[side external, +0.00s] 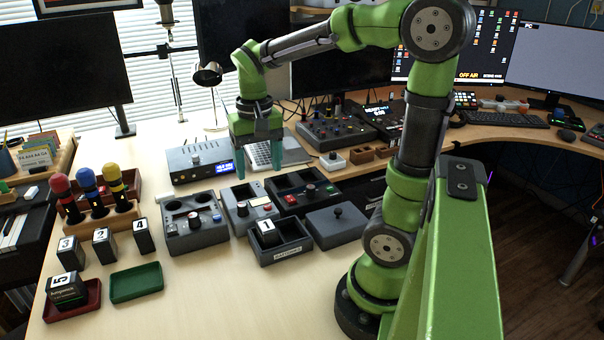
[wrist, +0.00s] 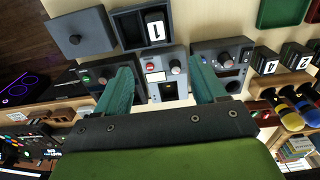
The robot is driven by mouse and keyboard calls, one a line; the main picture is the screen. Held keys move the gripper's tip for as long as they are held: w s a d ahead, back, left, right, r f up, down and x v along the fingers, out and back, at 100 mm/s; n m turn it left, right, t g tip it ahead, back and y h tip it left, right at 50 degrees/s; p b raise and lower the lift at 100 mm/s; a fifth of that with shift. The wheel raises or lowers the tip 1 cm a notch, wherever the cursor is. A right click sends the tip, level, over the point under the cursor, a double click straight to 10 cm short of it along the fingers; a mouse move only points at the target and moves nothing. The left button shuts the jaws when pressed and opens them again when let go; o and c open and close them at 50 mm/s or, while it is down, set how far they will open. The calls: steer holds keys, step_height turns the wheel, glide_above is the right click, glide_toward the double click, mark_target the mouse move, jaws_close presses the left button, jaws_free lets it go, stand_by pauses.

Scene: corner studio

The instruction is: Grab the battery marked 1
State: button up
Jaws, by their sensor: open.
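The battery marked 1 (side external: 268,230) is a dark block with a white numbered top. It stands in the left compartment of the dark batteries tray (side external: 286,252); the other compartment looks empty. It also shows in the wrist view (wrist: 154,28), near the top, in the tray (wrist: 128,32). My gripper (side external: 262,166) points down with green fingers spread and nothing between them, above and behind the tray in the side view. In the wrist view the open fingers (wrist: 161,78) are apart over a grey control box, and the battery lies beyond them toward the top edge.
Batteries 3 (side external: 68,250), 2 (side external: 103,246) and 4 (side external: 144,238) stand at left. Battery 5 (side external: 66,290) lies in a red tray (side external: 90,305) beside an empty green tray (side external: 136,282). Control boxes (side external: 196,232) and a joystick box (side external: 337,228) flank the batteries tray closely.

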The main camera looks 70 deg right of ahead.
glide_above(267, 226)
steer(key=f, duration=1.1)
steer(key=shift+w+f, duration=0.25)
steer(key=shift+f, duration=0.1)
steer(key=f, duration=0.5)
steer(key=shift+s+f, duration=0.1)
steer(key=shift+s, duration=0.15)
steer(key=c, duration=1.2)
steer(key=shift+c, duration=0.4)
